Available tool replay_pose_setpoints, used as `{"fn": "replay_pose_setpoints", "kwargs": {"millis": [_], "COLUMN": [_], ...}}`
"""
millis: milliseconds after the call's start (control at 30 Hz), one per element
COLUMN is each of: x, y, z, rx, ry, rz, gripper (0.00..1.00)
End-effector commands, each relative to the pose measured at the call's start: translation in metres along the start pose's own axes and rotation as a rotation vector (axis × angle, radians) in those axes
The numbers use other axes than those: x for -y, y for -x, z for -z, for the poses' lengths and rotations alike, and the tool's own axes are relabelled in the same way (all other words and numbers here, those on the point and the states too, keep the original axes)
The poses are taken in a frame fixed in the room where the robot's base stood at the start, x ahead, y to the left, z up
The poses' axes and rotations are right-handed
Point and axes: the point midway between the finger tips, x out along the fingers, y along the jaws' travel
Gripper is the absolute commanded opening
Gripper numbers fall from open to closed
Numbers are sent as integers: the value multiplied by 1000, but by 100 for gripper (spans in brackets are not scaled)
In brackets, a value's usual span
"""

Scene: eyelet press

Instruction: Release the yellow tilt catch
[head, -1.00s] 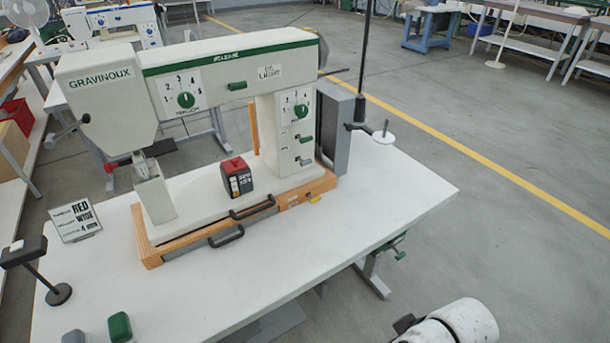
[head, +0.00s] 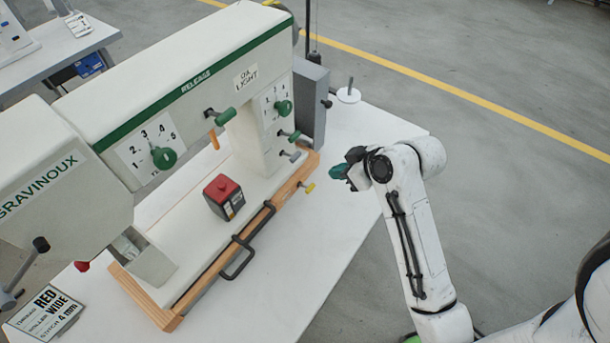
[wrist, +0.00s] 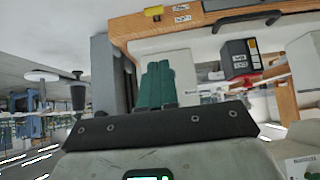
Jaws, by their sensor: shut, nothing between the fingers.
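The yellow tilt catch (head: 308,187) sticks out from the right end of the machine's wooden base (head: 290,186) in the head view. In the wrist view it shows as a small yellow block (wrist: 153,12) at the top edge, on the wooden base. My gripper (head: 339,171) is to the right of the catch, apart from it, with its green fingers pointing left towards the machine. In the wrist view the fingers (wrist: 157,84) are together and hold nothing. They do not touch the catch.
A black handle (head: 238,258) is on the base front. The white table (head: 320,238) is clear in front.

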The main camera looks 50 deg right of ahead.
Motion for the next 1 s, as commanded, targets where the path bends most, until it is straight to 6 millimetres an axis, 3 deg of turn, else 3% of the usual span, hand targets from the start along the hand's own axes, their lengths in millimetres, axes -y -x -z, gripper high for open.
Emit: {"fn": "replay_pose_setpoints", "kwargs": {"millis": [267,433,900,1000], "x": [0,0,0,1], "y": [-1,-13,-99,-110], "z": [0,0,0,-11], "rx": [1,3,3,6], "ry": [0,-1,-1,-2], "rz": [0,2,2,2], "gripper": [0,0,0,0]}}
